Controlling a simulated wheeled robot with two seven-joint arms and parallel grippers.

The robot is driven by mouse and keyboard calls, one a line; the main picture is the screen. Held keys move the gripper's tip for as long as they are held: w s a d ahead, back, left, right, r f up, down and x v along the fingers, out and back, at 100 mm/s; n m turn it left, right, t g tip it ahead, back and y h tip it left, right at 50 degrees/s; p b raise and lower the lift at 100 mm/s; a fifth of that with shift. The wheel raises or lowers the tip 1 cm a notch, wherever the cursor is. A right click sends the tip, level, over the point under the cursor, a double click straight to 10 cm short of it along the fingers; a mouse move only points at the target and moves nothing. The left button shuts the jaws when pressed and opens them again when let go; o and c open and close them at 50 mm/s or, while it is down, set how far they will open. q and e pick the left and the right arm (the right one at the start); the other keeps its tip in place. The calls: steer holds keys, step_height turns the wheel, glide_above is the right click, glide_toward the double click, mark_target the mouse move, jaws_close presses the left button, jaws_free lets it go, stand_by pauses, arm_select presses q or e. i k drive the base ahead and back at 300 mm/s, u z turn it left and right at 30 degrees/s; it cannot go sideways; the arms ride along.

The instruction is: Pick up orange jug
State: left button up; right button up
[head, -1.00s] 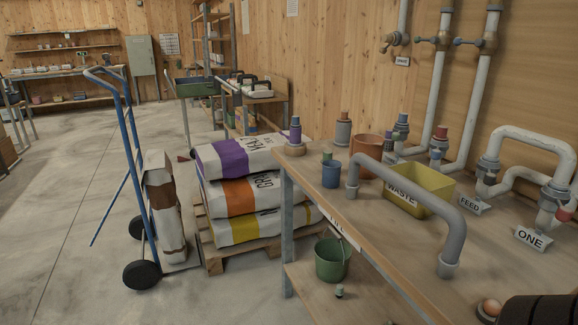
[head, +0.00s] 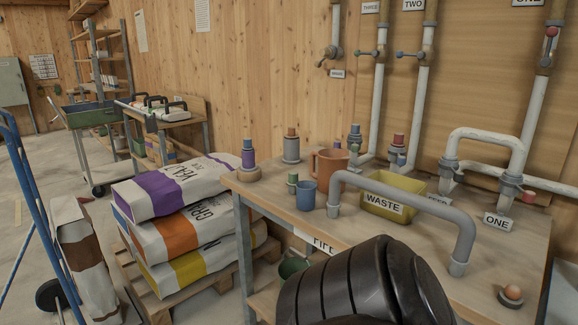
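A thick grey bent pipe (head: 405,188) arches over the bench in front of the bin. A black ribbed part of my own arm fills the bottom centre and hides the front of the bench. Neither gripper's fingers show in the head view.
Grey and purple capped bottles (head: 291,147) stand left of the jug. Stacked feed sacks (head: 170,190) on a pallet and a blue hand truck (head: 22,180) stand on the left. White wall pipes rise behind the bench.

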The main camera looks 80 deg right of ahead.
mark_target(330, 161)
steer(key=z, duration=0.65)
steer(key=i, duration=1.75)
steer(key=z, duration=1.45)
